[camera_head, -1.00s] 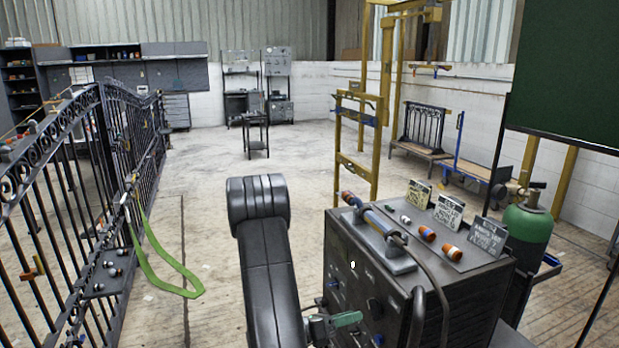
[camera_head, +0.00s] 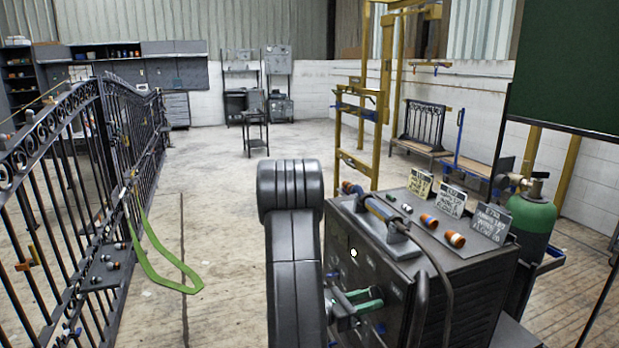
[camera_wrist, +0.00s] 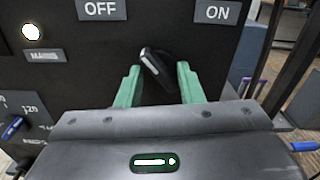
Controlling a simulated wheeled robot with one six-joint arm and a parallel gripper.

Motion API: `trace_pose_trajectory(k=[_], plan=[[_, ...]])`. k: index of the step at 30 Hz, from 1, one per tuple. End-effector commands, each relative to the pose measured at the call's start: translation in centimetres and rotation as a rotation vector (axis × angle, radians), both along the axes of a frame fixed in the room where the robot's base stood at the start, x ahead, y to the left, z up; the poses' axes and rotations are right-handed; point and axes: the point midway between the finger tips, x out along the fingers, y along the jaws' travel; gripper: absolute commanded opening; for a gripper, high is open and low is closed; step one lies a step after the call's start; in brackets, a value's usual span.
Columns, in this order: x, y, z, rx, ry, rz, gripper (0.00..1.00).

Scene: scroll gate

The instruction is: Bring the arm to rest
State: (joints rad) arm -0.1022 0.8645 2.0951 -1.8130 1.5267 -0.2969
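My gripper (camera_head: 361,299) is at the front face of the dark welding machine (camera_head: 420,300), at the end of my black arm. In the wrist view my gripper (camera_wrist: 159,68) has its two green fingers apart with a clear gap. A black switch lever (camera_wrist: 150,62) shows in that gap, tilted with its upper end to the left, below and between the OFF label (camera_wrist: 99,9) and the ON label (camera_wrist: 218,11). I see no finger closed on it. A white lamp (camera_wrist: 31,32) above a MAINS label glows bright.
A black iron gate (camera_head: 110,150) stands at the left, with a green strap (camera_head: 165,265) hanging from it to the floor. A green gas cylinder (camera_head: 532,222) is right of the machine. A yellow frame (camera_head: 360,135) stands behind. The middle floor is open.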

Motion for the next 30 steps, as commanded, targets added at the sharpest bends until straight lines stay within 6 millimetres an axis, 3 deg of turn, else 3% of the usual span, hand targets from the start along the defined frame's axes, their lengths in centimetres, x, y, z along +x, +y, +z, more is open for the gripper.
trace_pose_trajectory(k=[12,30], plan=[[-0.02,0.0,-0.07,0.094,-0.258,0.0,0.34],[-0.27,-0.18,0.35,0.109,-0.287,-0.013,0.34]])
